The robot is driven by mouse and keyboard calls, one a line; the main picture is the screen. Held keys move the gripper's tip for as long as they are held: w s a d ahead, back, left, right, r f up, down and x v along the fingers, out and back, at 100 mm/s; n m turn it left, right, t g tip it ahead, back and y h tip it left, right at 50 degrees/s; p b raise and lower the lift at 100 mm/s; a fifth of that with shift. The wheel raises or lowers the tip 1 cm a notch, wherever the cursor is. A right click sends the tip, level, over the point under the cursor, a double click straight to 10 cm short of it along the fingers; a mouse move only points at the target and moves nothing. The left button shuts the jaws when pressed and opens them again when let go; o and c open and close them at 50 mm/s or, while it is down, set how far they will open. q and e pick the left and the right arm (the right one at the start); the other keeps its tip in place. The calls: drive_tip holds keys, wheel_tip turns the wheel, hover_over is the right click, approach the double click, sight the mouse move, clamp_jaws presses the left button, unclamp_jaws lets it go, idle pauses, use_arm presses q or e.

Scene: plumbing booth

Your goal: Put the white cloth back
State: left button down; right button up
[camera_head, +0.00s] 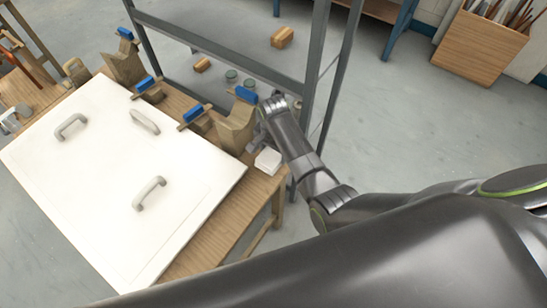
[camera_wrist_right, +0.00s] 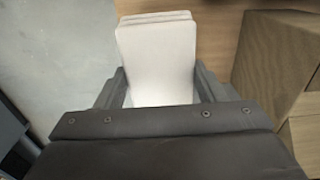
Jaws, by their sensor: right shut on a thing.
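The white cloth (camera_head: 268,161) is a small, folded, layered block at the right edge of the wooden workbench (camera_head: 213,235). My right gripper (camera_head: 256,146) is at the cloth. In the right wrist view the cloth (camera_wrist_right: 158,50) sits between the two fingers of my right gripper (camera_wrist_right: 161,88), which is shut on it. Its far end sticks out past the fingers. I cannot tell whether the cloth touches the bench or is just above it. My left gripper is not in view.
A white panel (camera_head: 110,190) with grey handles covers much of the bench. Wooden blocks and blue-handled tools (camera_head: 193,113) line its back edge; one block (camera_head: 237,127) is close to my right gripper. A grey metal rack (camera_head: 316,60) stands behind. Grey floor is free at right.

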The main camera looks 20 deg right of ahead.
sight(273, 153)
drive_tip(key=shift+f, duration=0.4)
wheel_tip(273, 153, down, 2)
drive_tip(key=shift+f, duration=0.75)
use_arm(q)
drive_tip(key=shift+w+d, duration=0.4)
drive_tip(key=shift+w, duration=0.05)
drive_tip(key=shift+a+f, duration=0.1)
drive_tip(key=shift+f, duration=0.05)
use_arm(e)
drive_tip(key=shift+f, duration=0.1)
drive_tip(key=o, duration=0.9)
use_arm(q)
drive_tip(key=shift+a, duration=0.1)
